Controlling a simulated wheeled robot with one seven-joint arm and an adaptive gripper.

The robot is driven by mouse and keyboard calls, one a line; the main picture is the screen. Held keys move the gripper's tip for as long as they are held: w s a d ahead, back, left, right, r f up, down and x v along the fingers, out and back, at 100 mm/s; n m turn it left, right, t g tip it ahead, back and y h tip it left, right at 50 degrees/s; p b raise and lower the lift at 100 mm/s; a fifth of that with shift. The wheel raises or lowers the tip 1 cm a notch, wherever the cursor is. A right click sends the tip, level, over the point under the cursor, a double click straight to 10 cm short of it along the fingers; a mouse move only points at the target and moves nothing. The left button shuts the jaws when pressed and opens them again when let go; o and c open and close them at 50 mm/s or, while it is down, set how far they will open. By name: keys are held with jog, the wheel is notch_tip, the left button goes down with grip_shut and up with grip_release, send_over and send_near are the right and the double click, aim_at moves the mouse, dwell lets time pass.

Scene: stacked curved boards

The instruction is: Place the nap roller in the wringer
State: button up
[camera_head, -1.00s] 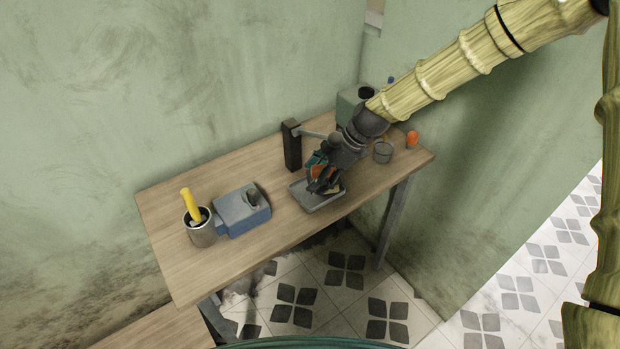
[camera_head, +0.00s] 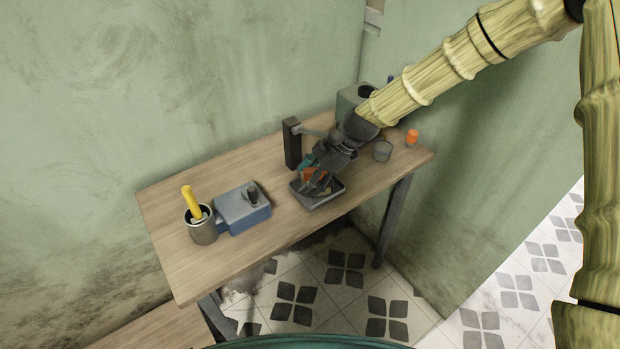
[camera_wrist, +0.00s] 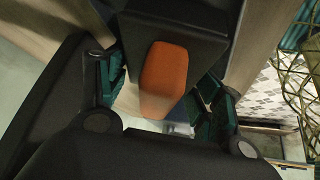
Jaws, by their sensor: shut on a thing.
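My gripper (camera_head: 313,178) is low over a grey shallow tray (camera_head: 327,201) near the table's front edge. Its teal fingers are shut on an orange rounded piece (camera_head: 314,173), which seems to be the nap roller. In the wrist view the orange piece (camera_wrist: 165,78) lies between the two teal finger pads, against a dark block (camera_wrist: 180,28). The fingers hide part of the roller, and I cannot tell whether it touches the tray. Which thing is the wringer is not clear from its look; the tray lies right under my gripper.
A dark upright post (camera_head: 292,146) with a side arm stands just behind the tray. A blue-grey box (camera_head: 242,208) and a metal cup (camera_head: 202,228) with a yellow handle stand left. A small grey bucket (camera_head: 382,151) and an orange cup (camera_head: 412,137) stand right. The table's front left is clear.

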jog(key=o, duration=1.5)
jog(key=shift+s+d+f, duration=0.1)
jog(key=shift+s+f, duration=0.25)
jog(key=shift+f, duration=0.4)
jog(key=o, duration=0.3)
jog(key=shift+w, duration=0.2)
jog(key=shift+o, duration=0.2)
jog(key=shift+w, duration=0.1)
jog(key=shift+r, duration=0.15)
jog(key=shift+r+p, duration=0.6)
jog(key=shift+r, duration=0.3)
jog(key=b+v, duration=0.2)
jog(key=v, duration=0.9)
jog(key=shift+d+r, duration=0.2)
jog(key=shift+r, duration=0.05)
